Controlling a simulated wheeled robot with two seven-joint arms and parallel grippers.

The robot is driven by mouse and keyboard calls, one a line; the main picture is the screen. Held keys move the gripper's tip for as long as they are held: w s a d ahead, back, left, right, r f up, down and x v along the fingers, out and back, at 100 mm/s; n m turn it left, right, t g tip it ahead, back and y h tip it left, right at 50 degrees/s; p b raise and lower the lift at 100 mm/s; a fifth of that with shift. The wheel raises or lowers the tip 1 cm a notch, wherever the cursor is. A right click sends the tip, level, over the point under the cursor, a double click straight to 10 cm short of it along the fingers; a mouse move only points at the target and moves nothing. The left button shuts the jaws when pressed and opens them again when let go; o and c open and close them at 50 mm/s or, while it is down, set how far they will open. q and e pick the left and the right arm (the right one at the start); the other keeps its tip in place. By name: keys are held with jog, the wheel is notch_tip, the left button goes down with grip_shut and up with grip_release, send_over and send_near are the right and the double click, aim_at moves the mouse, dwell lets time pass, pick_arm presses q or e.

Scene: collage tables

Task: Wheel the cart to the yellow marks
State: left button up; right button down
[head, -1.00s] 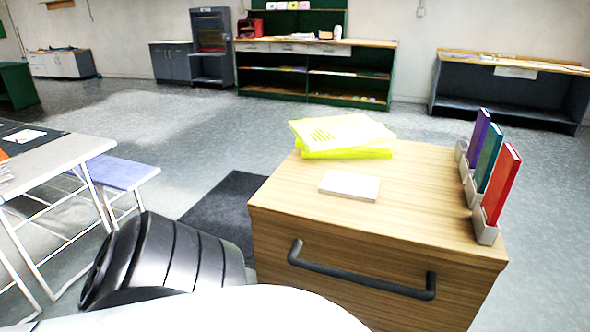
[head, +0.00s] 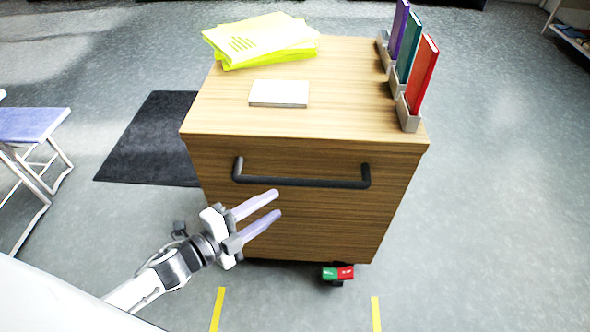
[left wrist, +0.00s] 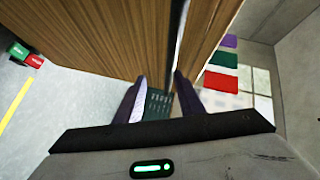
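The cart (head: 290,225) is a wooden box with a dark bar handle (head: 300,182) across its front. A pedal block (head: 338,272), green on the left and red on the right, shows at its lower front edge. Two yellow marks lie on the floor in front of the cart, a left strip (head: 217,310) and a right strip (head: 376,313). My left gripper (head: 278,204) is open and empty, its fingers pointing at the cart's front, just below the handle in the picture. The left wrist view shows the cart's wood (left wrist: 80,35) close up. My right gripper is out of view.
On the cart lie yellow-green folders (head: 262,42) and a white pad (head: 279,93); purple, teal and red books (head: 422,75) stand along its right edge. A dark mat (head: 150,140) lies to its left, near a blue-topped stool (head: 30,125). Floor on the right is clear.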

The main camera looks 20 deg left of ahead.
aim_at(295, 185)
pick_arm(q)
jog(key=w+d+m, duration=0.1)
jog(key=w, duration=0.2)
jog(key=w+d, duration=0.2)
jog(key=w, duration=0.1)
jog(key=w+d+m+h, duration=0.1)
jog(key=w, duration=0.2)
jog(key=shift+w+d+r+m, duration=0.25)
jog(key=shift+w+d+m, duration=0.05)
jog(key=shift+w, duration=0.05)
grip_shut()
